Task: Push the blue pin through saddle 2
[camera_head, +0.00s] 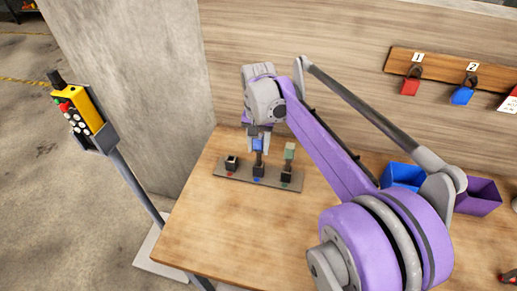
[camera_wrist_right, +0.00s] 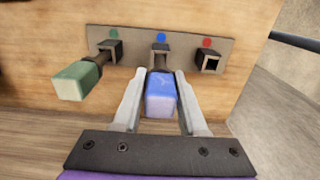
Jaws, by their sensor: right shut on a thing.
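The blue pin (camera_head: 258,145) has a blue block head and a dark shaft. My right gripper (camera_wrist_right: 158,88) is shut on the head, which also shows in the right wrist view (camera_wrist_right: 161,100). The shaft points into saddle 2 (camera_head: 258,171), the middle one by the blue dot, and meets its mouth (camera_wrist_right: 160,54); how deep it sits is hidden. The grey strip (camera_head: 227,175) carries the saddles. A green pin (camera_head: 290,150) stands in the saddle by the green dot. The saddle by the red dot (camera_head: 232,162) is empty. My left gripper is not in view.
A blue bin (camera_head: 402,176) and a purple bin (camera_head: 481,195) stand at the table's right. A yellow control box (camera_head: 87,110) stands left. The table front-left is clear.

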